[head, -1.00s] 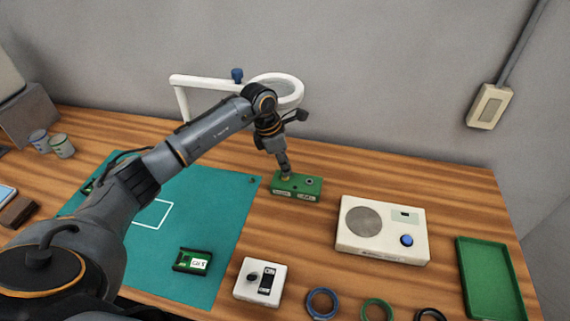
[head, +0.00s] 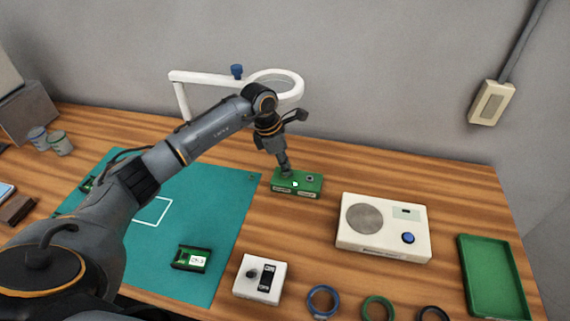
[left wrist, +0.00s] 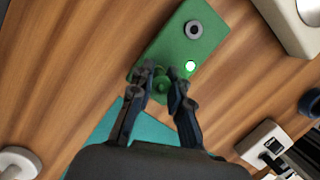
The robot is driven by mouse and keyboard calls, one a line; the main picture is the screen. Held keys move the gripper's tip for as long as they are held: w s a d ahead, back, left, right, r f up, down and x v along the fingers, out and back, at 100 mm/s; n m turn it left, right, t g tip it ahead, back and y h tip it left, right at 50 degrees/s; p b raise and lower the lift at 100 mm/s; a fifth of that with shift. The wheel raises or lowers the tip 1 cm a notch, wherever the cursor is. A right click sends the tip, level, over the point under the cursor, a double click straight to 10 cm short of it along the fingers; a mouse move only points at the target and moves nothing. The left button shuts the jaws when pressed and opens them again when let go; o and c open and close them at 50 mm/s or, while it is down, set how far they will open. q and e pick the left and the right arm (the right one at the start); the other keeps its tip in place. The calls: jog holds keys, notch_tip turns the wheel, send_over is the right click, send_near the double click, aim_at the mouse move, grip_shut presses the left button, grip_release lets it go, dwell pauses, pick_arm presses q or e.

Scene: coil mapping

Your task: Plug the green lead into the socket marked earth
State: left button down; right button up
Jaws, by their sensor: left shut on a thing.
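The green socket box (head: 310,190) stands on the wooden table right of the teal mat. It also shows in the left wrist view (left wrist: 185,45), with a dark ringed socket (left wrist: 194,29) and a bright white spot (left wrist: 190,67) on its top. Its front labels are too small to read. My left gripper (head: 284,172) points down onto the box's left part. In the left wrist view its fingers (left wrist: 162,75) are shut on a small green plug (left wrist: 161,84), at the box's top. How deep the plug sits is hidden. My right gripper is not in view.
A white speaker unit (head: 385,247) stands right of the box, beside a green tray (head: 470,256). Blue (head: 311,302), green (head: 365,307) and black rings lie at the front. A white magnifier-like arm (head: 205,79) stands behind. Bare table surrounds the box.

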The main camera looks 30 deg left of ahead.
pick_arm(q)
jog(key=shift+f, duration=0.1)
jog(key=c, duration=1.2)
grip_release()
jog(key=v, duration=1.2)
jog(key=shift+w, duration=0.1)
